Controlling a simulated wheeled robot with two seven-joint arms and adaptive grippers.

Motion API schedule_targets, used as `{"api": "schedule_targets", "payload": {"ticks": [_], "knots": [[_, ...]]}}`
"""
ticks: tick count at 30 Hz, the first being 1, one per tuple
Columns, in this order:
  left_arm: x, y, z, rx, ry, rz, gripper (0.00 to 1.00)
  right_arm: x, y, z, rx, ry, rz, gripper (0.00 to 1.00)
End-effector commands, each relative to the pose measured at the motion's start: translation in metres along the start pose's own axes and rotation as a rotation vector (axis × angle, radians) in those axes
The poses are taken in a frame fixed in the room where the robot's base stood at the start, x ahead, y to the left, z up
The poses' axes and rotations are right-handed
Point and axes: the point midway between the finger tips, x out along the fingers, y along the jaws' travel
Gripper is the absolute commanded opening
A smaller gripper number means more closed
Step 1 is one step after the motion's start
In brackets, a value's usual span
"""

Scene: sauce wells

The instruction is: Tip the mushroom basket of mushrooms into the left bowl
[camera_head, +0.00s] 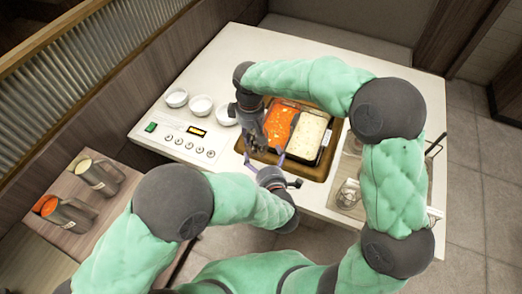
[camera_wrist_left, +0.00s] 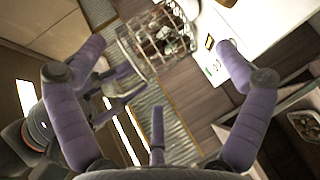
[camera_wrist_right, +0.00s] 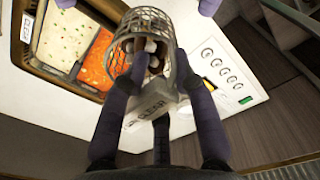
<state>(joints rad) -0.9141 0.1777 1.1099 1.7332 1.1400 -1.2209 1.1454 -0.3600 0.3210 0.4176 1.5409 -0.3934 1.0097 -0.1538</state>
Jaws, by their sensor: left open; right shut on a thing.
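The wire mushroom basket (camera_wrist_right: 127,38) is in my right gripper (camera_wrist_right: 160,95), whose fingers close around its handle part. Brown and white mushrooms show inside it. The left wrist view also shows the basket (camera_wrist_left: 128,42) with mushrooms (camera_wrist_left: 172,40) in it. In the head view my right gripper (camera_head: 255,138) is over the left edge of the pot and hides most of the basket. The left bowl (camera_head: 177,98) is white and stands at the far left of a row of three. My left gripper (camera_head: 272,168) is open and empty near the pot's front edge.
The pot (camera_head: 318,168) holds orange broth (camera_head: 281,125) and pale broth (camera_head: 308,137). The middle bowl (camera_head: 201,106) and right bowl (camera_head: 227,117) stand beside the left one. A control panel (camera_head: 182,140) lies in front.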

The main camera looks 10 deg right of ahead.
Motion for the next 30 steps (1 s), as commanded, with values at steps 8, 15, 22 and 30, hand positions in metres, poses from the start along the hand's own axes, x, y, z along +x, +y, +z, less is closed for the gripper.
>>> {"api": "schedule_targets", "payload": {"ticks": [8,15,22,30], "knots": [[-0.041,0.0,0.001,0.001,-0.001,0.0,1.0,-0.001,0.001,0.0,0.001,0.002,0.002,0.0],[-0.054,-0.001,-0.001,0.001,0.002,-0.002,1.0,-0.001,0.002,-0.001,-0.002,0.003,0.003,0.0],[-0.056,-0.001,-0.001,0.0,0.003,-0.002,1.0,0.018,0.003,-0.017,-0.118,0.001,0.0,0.0],[-0.055,-0.001,-0.001,0.0,0.003,-0.002,1.0,0.046,0.007,-0.045,-0.325,0.005,-0.002,0.0]]}}
